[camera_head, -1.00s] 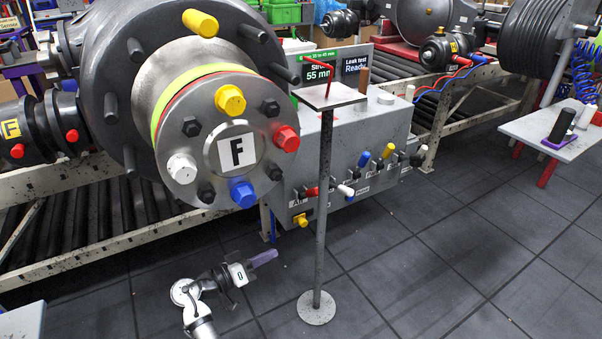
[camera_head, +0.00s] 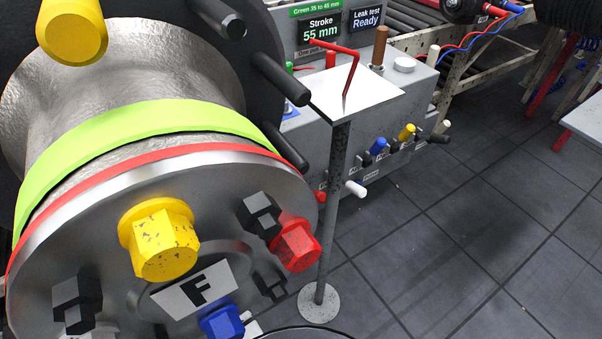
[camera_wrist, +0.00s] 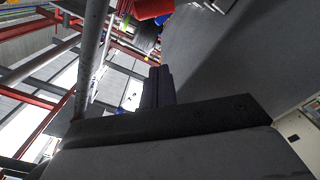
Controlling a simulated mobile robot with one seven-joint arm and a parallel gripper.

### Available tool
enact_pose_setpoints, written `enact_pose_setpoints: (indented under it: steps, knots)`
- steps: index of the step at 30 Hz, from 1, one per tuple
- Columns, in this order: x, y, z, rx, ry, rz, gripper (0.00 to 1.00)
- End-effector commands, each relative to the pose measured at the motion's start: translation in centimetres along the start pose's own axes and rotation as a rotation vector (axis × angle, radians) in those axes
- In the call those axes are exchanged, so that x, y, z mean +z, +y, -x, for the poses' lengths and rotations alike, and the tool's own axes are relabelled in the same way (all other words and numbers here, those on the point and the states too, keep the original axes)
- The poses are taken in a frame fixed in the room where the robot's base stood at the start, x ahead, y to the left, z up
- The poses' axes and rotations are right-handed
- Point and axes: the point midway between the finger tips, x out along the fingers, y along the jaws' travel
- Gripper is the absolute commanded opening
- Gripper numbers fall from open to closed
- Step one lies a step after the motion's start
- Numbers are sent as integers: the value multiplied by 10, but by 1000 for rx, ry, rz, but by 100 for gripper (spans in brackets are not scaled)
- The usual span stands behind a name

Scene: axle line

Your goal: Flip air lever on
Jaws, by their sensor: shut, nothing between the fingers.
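The grey console (camera_head: 300,150) stands behind the flanged hub. On its front is a row of levers: a red-tipped one (camera_head: 320,197) partly hidden behind the stand post and hub, a white-tipped one (camera_head: 356,188), a blue one (camera_head: 379,146) and a yellow one (camera_head: 406,131). Their labels are too small to read now, so I cannot tell which is the air lever. In the wrist view, my gripper (camera_wrist: 158,84) is shut and empty. A red cylindrical part (camera_wrist: 152,8) shows beyond it at the top edge, apart from the fingers; I cannot tell what it is.
The large hub with the F plate (camera_head: 195,290) fills the left, close to the camera. A stand (camera_head: 335,200) with a square top and a red hex key (camera_head: 350,70) is in front of the console. Dark tiled floor (camera_head: 450,230) is clear at right. A table (camera_head: 588,120) stands far right.

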Motion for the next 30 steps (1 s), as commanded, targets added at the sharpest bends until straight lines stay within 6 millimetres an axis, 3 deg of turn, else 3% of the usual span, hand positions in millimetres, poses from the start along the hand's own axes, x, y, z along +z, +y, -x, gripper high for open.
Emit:
enact_pose_setpoints:
  steps: [8, 21, 24, 30]
  knots:
    - [-1, 1, -16, 2, -1, 0, 0]
    - [1, 2, -104, 0, -2, 3, 0]
    - [19, 1, -105, -1, 0, 4, 0]
    - [36, 0, -109, 0, 1, 1, 0]
